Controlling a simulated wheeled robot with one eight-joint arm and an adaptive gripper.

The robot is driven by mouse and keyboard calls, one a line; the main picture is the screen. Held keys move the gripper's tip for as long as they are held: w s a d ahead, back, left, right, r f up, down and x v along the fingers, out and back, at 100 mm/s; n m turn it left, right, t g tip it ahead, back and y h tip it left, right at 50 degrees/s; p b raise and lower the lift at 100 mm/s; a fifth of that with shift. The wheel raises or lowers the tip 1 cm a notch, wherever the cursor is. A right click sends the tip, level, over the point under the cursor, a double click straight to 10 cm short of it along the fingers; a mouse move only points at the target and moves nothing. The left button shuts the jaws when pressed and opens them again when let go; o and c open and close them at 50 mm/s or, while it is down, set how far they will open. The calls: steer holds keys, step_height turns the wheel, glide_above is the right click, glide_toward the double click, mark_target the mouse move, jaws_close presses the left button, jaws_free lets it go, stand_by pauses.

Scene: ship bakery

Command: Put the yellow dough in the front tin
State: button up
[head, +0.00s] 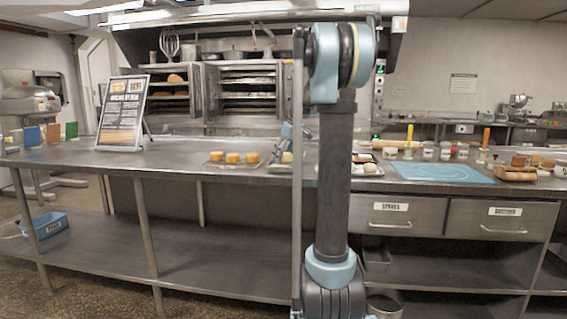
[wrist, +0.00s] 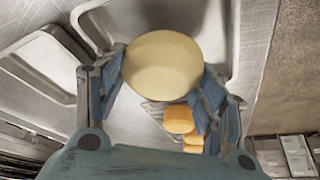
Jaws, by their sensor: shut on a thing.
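My gripper (wrist: 162,84) is shut on a rounded pale-yellow dough (wrist: 160,58), with a blue-padded finger on each side of it. In the head view the dough (head: 287,157) shows pale beside my arm, above the counter and a metal tray; my gripper (head: 286,134) is partly hidden there. In the wrist view, one shallow metal tin (wrist: 222,30) lies behind the dough, partly covered by it. Another pale metal tin (wrist: 38,62) lies to the left. I cannot tell which is the front tin, or whether the dough touches a tin.
Several orange-yellow rolls (head: 233,157) sit on a tray left of the dough; some also show in the wrist view (wrist: 178,120). A menu board (head: 124,112) stands further left. A blue mat (head: 443,172) lies right of my arm. The left counter top is mostly clear.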

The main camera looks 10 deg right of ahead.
step_height(320, 180, down, 2)
steer(key=shift+f, duration=0.1)
steer(key=o, duration=1.2)
steer(key=shift+o, duration=0.2)
